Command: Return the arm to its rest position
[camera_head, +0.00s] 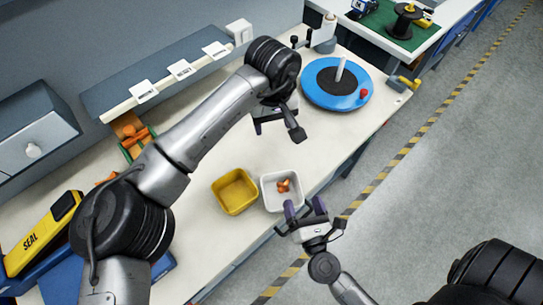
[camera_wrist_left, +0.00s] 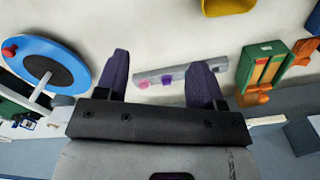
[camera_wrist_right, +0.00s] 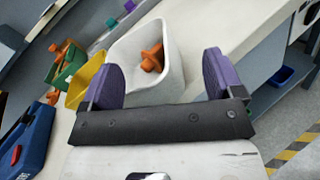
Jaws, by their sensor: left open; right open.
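My left gripper (camera_head: 280,128) is open and empty above the table, left of the blue round base (camera_head: 318,92) with its white post. In the left wrist view its purple fingers (camera_wrist_left: 160,70) stand apart; a grey bar (camera_wrist_left: 180,72) with a pink and a purple piece shows beyond and between them. My right gripper (camera_head: 305,208) is open at the table's front edge, by the white bin (camera_head: 268,203). In the right wrist view its fingers (camera_wrist_right: 162,75) are apart, with the white bin (camera_wrist_right: 172,28) holding orange pieces (camera_wrist_right: 152,58) beyond them.
A yellow bin (camera_head: 235,191) stands left of the white bin. A green and orange fixture (camera_head: 133,133) and a yellow SEAL device (camera_head: 45,235) are at the left. A labelled shelf (camera_head: 165,75) runs along the back. Floor at the right is clear.

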